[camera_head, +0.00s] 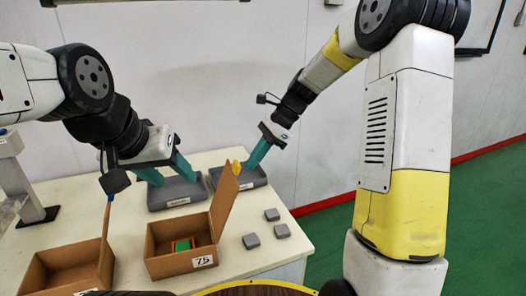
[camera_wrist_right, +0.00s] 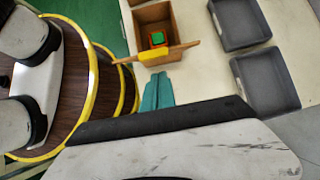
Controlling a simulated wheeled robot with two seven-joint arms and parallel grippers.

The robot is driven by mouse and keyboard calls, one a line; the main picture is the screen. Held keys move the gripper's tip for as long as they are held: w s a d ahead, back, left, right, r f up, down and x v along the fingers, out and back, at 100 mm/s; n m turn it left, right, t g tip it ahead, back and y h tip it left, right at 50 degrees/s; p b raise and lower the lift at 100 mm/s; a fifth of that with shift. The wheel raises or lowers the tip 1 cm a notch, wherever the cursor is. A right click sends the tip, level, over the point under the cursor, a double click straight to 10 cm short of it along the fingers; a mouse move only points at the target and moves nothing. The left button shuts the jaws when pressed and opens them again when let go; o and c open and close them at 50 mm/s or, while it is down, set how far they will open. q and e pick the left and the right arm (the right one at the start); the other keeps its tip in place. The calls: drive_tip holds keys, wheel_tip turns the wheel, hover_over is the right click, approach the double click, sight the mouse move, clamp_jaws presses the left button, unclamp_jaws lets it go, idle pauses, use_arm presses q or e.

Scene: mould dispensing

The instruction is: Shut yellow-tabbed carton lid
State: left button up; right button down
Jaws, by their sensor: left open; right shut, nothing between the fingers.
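The brown carton (camera_head: 180,263) labelled 75 stands open on the table, with a green and orange item (camera_head: 182,245) inside. Its lid (camera_head: 224,203) stands up steeply at the carton's right side, with a yellow tab (camera_head: 236,167) on top. In the right wrist view the lid (camera_wrist_right: 168,50) and yellow tab (camera_wrist_right: 125,60) lie just beyond my fingertips. My right gripper (camera_head: 252,167) is shut and empty, close to the tab on its right; I cannot tell whether they touch. My left gripper (camera_head: 172,176) is open and empty over the left grey tray.
A second open carton (camera_head: 62,257) stands at front left, its lid upright with a blue tab (camera_head: 110,198). Grey trays (camera_head: 175,202) and (camera_head: 250,183) lie behind. Small grey blocks (camera_head: 252,241) lie right of the carton, near the table's right edge.

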drive_tip(key=shift+s+a+r, duration=0.2)
drive_tip(key=shift+a+r, duration=0.1)
drive_tip(key=shift+a, duration=0.4)
drive_tip(key=shift+a, duration=0.1)
